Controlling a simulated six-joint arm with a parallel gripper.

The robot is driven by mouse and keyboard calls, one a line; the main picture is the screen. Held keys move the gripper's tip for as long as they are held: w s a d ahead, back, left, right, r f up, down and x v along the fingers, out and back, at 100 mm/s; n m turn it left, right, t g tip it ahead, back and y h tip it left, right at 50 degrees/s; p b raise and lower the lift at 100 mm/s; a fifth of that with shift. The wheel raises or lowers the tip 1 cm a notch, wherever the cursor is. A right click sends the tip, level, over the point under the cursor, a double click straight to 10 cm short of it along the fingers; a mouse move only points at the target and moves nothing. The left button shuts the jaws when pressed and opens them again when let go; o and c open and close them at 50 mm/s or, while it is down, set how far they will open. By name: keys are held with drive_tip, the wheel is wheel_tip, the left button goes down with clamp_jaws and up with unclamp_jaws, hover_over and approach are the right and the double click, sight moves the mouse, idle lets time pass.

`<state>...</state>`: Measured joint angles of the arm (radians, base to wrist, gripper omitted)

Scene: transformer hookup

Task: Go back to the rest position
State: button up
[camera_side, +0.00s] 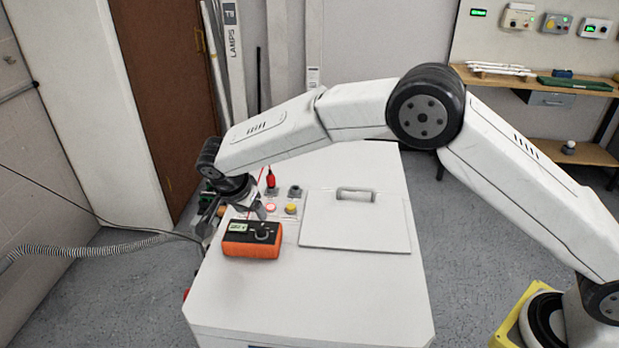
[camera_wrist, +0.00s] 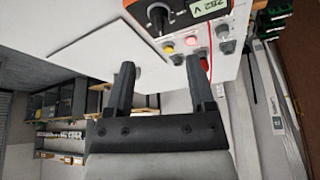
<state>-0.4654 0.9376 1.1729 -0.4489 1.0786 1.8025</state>
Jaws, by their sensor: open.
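My gripper (camera_wrist: 161,88) is open and empty in the wrist view, its two dark fingers apart above the cabinet's edge. In the side view my gripper (camera_side: 246,206) is at the left end of the white cabinet top (camera_side: 312,292), close to the orange multimeter, and partly hidden by my wrist. The orange multimeter (camera_side: 251,240) stands on the cabinet; its display reads 282 V in the wrist view (camera_wrist: 210,9). A red plug (camera_side: 270,179) stands upright in a terminal behind it, with a red lead running from it. A dark grey terminal (camera_side: 294,191) beside it looks empty.
A flat white lid (camera_side: 355,235) with a grey handle lies on the cabinet, right of the meter. A red button (camera_side: 270,207) and a yellow button (camera_side: 291,208) sit behind the meter. Shelves (camera_side: 560,150) stand at the back right. The cabinet's front is clear.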

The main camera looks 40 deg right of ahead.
drive_tip(key=s+d+r+n+y, duration=0.3)
drive_tip(key=s+d+n, duration=0.4)
drive_tip(key=s+d, duration=0.4)
drive_tip(key=s+d+n, duration=0.3)
drive_tip(key=s+d, duration=0.1)
drive_tip(key=s, duration=0.4)
drive_tip(key=s+d+n+y, duration=0.1)
drive_tip(key=s+d+n, duration=0.1)
drive_tip(key=s+d, duration=0.3)
drive_tip(key=s, duration=0.3)
drive_tip(key=shift+f+n+t, duration=0.3)
drive_tip(key=shift+n, duration=0.1)
